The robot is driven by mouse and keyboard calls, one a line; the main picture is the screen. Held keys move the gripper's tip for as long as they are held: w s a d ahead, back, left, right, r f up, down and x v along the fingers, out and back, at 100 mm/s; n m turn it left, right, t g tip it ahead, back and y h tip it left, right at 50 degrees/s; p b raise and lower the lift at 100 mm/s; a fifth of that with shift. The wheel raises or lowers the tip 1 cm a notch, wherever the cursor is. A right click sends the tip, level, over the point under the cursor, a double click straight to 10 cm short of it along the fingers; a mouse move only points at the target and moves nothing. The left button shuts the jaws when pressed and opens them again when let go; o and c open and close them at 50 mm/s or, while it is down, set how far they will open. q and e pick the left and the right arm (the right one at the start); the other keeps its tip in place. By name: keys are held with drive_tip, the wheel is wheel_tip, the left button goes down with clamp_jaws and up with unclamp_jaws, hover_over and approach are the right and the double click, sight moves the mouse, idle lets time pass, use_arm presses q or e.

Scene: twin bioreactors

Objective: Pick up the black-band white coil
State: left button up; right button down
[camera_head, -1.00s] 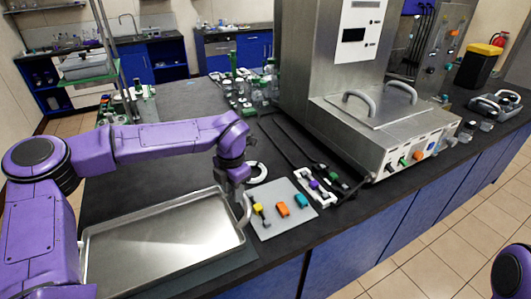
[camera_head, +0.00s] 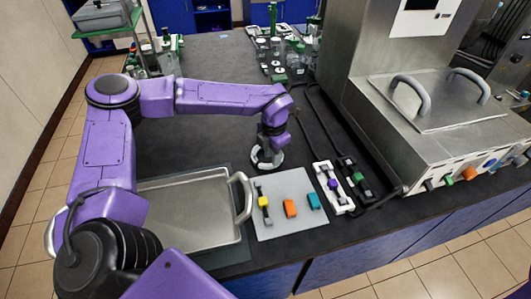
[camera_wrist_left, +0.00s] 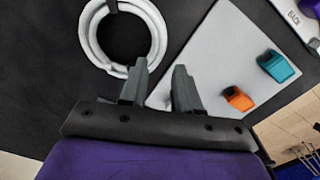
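The white coil (camera_wrist_left: 90,40) is a thick ring lying flat on the dark bench, with a dark band at its upper edge in the left wrist view. In the head view the coil (camera_head: 264,166) is partly hidden by my left gripper (camera_head: 270,152), which points down over it. In the left wrist view my left gripper (camera_wrist_left: 158,66) has its two fingers apart with nothing between them. The left finger overlaps the coil's lower right rim in the picture; I cannot tell whether they touch. My right gripper is not in view.
A grey board (camera_head: 285,222) with yellow, orange (camera_head: 290,208) and teal (camera_head: 314,200) pieces lies close by. A metal tray (camera_head: 190,241) with raised handles is left of it. A white rack (camera_head: 321,169), black bars and the steel bioreactor (camera_head: 425,115) stand to the right.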

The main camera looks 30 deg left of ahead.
use_arm(q)
drive_tip(key=f, duration=0.1)
drive_tip(key=w+f, duration=0.1)
drive_tip(key=f, duration=0.1)
drive_tip(key=shift+a+f, duration=0.1)
drive_tip(key=shift+f, duration=0.05)
drive_tip(key=shift+s+d, duration=0.2)
drive_tip(key=shift+s, duration=0.1)
drive_tip(key=shift+w+f, duration=0.25)
drive_tip(key=shift+c, duration=0.2)
drive_tip(key=shift+w+a+f, duration=0.15)
drive_tip(key=shift+w, duration=0.05)
drive_tip(key=c, duration=0.5)
clamp_jaws()
drive_tip(key=shift+r, duration=0.2)
